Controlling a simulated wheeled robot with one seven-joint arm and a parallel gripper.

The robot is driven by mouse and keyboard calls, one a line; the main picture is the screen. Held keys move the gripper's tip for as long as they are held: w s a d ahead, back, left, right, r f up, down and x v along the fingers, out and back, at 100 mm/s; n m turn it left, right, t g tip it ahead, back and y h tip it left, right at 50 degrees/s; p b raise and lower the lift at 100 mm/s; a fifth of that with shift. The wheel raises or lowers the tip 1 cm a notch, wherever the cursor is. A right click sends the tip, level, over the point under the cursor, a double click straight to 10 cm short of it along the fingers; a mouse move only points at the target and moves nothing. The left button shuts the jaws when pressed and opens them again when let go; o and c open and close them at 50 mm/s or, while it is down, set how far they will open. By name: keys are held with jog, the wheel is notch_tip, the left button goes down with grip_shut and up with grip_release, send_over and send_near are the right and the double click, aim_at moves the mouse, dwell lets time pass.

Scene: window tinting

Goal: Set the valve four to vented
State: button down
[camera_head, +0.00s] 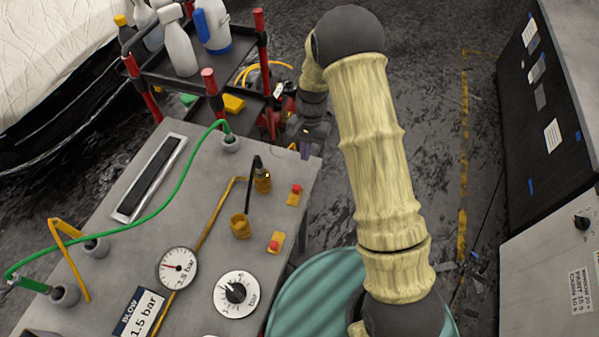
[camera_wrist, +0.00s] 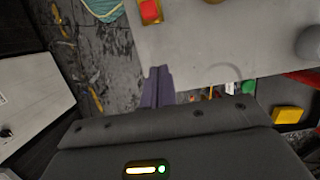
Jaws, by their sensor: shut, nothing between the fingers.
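My gripper (camera_head: 305,152) is at the far right corner of a grey bench top (camera_head: 150,220). Its thin purple-grey fingers (camera_wrist: 157,84) are together and empty at the bench edge in the wrist view. No valve carries a readable number four. Candidates on the bench are a brass fitting with a black lever (camera_head: 250,195) and two red pieces on yellow bases, one far (camera_head: 296,190) and one near (camera_head: 275,242). One red piece (camera_wrist: 148,9) also shows in the wrist view. All are apart from my gripper. Which is valve four, I cannot tell.
The bench also carries a gauge (camera_head: 177,268), a white dial (camera_head: 236,294), a "1.5 bar" sign (camera_head: 139,314) and a green hose (camera_head: 150,215). A bottle cart (camera_head: 150,75) stands behind. A cabinet with a black knob (camera_head: 581,222) stands right, beyond open floor.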

aim_at(296, 189)
jog(key=p+x, duration=0.1)
jog(key=x, duration=0.3)
jog(key=shift+s+f, duration=0.1)
jog(key=shift+f, duration=0.15)
jog(key=s+p, duration=0.1)
jog(key=s+a+p, duration=0.1)
jog(key=s, duration=0.1)
jog(key=shift+s+a, duration=0.1)
jog(key=shift+a, duration=0.05)
jog(key=shift+s+a+f, duration=0.1)
jog(key=shift+s, duration=0.2)
jog(key=shift+f, duration=0.1)
